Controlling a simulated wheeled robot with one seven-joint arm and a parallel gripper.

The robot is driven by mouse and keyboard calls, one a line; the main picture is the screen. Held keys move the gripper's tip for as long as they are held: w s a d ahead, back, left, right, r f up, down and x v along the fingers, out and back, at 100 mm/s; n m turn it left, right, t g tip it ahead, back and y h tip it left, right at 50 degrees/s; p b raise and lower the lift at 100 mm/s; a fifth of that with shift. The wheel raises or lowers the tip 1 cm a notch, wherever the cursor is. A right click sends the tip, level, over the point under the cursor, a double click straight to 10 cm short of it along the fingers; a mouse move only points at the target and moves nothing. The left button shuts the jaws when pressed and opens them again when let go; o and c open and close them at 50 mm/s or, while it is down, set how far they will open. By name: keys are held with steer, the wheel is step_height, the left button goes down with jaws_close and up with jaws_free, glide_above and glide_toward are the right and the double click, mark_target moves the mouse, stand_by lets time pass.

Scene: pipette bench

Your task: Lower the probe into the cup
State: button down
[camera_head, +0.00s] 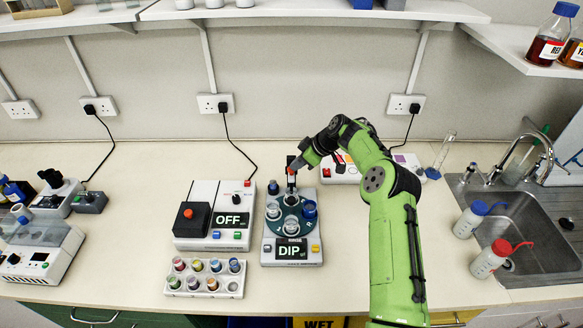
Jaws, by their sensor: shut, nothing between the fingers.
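The device marked DIP (291,250) stands mid-bench, with a round dark teal carousel (300,217) on top holding several small cups. A blue cup (309,208) is on its right side and a pale cup (291,226) at its front. The probe (291,180) appears as a thin dark upright part at the back of the carousel; its tip and its height over the cups are too small to tell. My gripper (296,164) is shut and empty at the upper end of this upright part, reaching in from the right. Whether it touches the part cannot be told.
A box marked OFF with a red button (188,213) stands just left. A rack of coloured vials (205,285) is in front of it. A white panel (345,178) lies behind my arm. The sink (525,230) with two wash bottles is at right. The bench front right of the device is clear.

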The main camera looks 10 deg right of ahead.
mark_target(293, 174)
step_height(293, 174, down, 3)
steer(key=shift+f+b, duration=0.1)
steer(key=shift+b, duration=0.75)
steer(key=shift+r, duration=0.25)
steer(key=shift+s+d+r, duration=0.3)
steer(key=shift+s+d, duration=0.15)
steer(key=shift+d, duration=0.2)
steer(key=shift+s+d+r, duration=0.25)
steer(key=shift+s+d, duration=0.15)
steer(key=shift+d, duration=0.2)
steer(key=shift+r, duration=0.1)
steer(key=v, duration=1.5)
steer(key=shift+d+r+b, duration=0.15)
steer(key=shift+d+b, duration=0.1)
steer(key=shift+b, duration=0.05)
steer(key=shift+s, duration=0.1)
